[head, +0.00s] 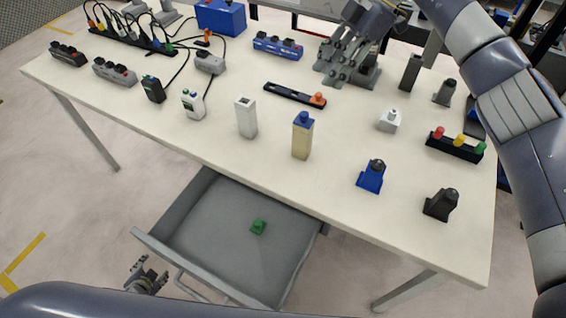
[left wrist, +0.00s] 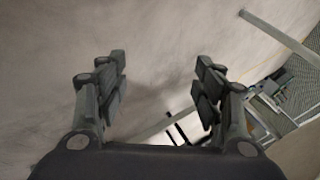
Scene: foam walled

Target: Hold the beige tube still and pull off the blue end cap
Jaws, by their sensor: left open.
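The beige tube (head: 302,143) stands upright near the front edge of the table, with the blue end cap (head: 304,119) on its top. No gripper touches either. My left gripper (head: 147,276) is low at the lower left, beyond the table's front edge and beside the drawer. In the left wrist view my left gripper (left wrist: 160,88) is open and empty, with floor between its fingers. My right gripper (head: 347,52) is at the back of the table, over a grey fixture. Its fingers blend with the grey parts there, so its opening is unclear.
A black bar (head: 290,94) lies behind.

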